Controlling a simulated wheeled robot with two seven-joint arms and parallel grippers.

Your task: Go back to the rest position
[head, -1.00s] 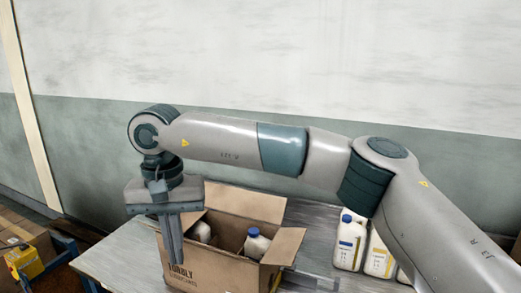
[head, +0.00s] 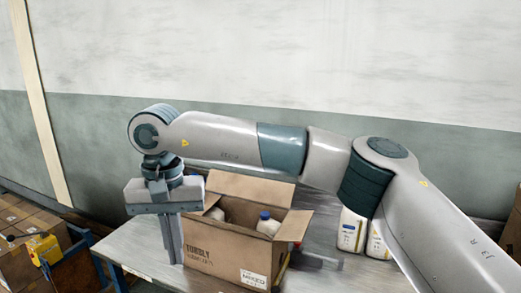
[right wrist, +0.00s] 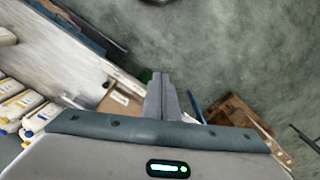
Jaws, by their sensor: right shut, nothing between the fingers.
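My right gripper (head: 172,240) points down in the head view, just left of the open cardboard box and in front of its left side. Its fingers are together with nothing between them. In the right wrist view the shut fingers (right wrist: 162,98) show above the floor, past the table's edge. My right arm stretches across the head view from the lower right. My left gripper is not in view.
The open cardboard box (head: 222,256) holds white bottles, one with a blue cap (head: 268,224). It stands on a grey table (head: 135,250). White bottles (head: 351,231) stand to its right, partly behind my arm. A yellow item (head: 44,248) and boxes are at the far left.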

